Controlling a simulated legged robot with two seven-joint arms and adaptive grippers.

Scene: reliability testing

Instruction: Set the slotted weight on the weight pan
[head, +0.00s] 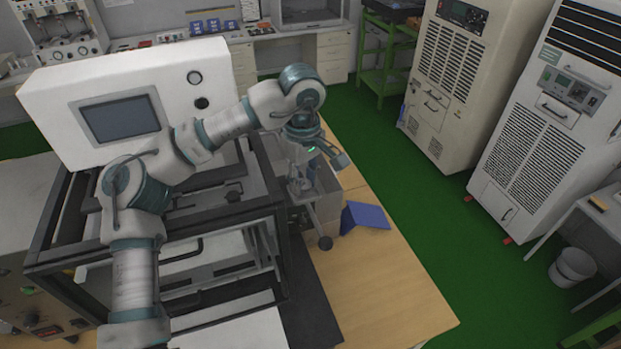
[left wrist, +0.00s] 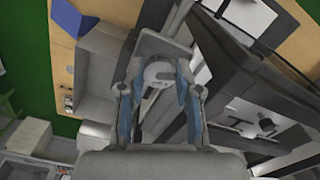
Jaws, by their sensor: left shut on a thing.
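My left gripper (head: 303,187) hangs down beside the right side of the black-framed machine in the head view. In the left wrist view its two fingers (left wrist: 160,100) close around a pale grey round piece, which appears to be the slotted weight (left wrist: 158,73). A flat grey plate (left wrist: 163,46) lies just beyond the fingertips; I cannot tell whether it is the weight pan or whether the weight touches it. In the head view the weight is too small and covered to make out. My right gripper is in neither view.
The black-framed machine (head: 52,235) with a white screen housing (head: 150,72) stands close to my left arm. A blue folder-like object (head: 366,217) lies on the wooden table (head: 385,285). The table's front right is clear. Tall cabinets (head: 450,75) stand beyond the green floor.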

